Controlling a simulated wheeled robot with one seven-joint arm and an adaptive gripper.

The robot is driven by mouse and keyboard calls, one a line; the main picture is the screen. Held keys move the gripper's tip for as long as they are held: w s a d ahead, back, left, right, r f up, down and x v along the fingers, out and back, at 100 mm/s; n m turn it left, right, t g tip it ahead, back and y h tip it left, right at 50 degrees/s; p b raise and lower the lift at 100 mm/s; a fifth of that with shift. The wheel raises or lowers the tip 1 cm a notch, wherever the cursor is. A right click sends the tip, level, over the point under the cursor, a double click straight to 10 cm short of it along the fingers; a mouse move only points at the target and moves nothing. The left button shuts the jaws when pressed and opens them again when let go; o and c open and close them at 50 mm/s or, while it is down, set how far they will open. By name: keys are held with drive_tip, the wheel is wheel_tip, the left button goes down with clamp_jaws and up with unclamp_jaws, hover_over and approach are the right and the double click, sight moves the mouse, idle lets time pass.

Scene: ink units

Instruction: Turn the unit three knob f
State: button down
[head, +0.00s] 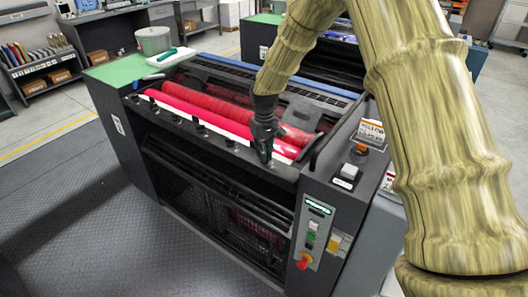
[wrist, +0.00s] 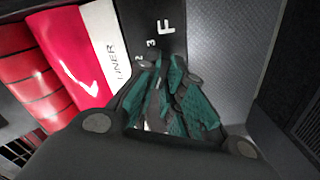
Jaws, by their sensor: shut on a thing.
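My gripper (head: 265,156) reaches down onto the near rail of the ink unit (head: 205,128), at the rail's right end. In the wrist view its teal-padded fingers (wrist: 170,75) are closed together just below a white letter F (wrist: 165,28) on the dark rail. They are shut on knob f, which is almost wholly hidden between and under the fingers. Small white scale figures 2 and 3 (wrist: 151,43) show beside the fingertips. The knob's angle cannot be read.
Several other dark knobs (head: 200,130) line the rail to the left. Red rollers (head: 207,107) and a white liner strip (wrist: 103,40) lie behind the rail. A control panel (head: 314,235) with a red knob stands at the front right. The floor in front is clear.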

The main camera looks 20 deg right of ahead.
drive_tip(key=shift+n, duration=0.9)
drive_tip(key=c, duration=1.5)
unclamp_jaws()
drive_tip(key=shift+c, duration=0.2)
drive_tip(key=shift+r, duration=0.15)
wheel_tip(320, 180, up, 12)
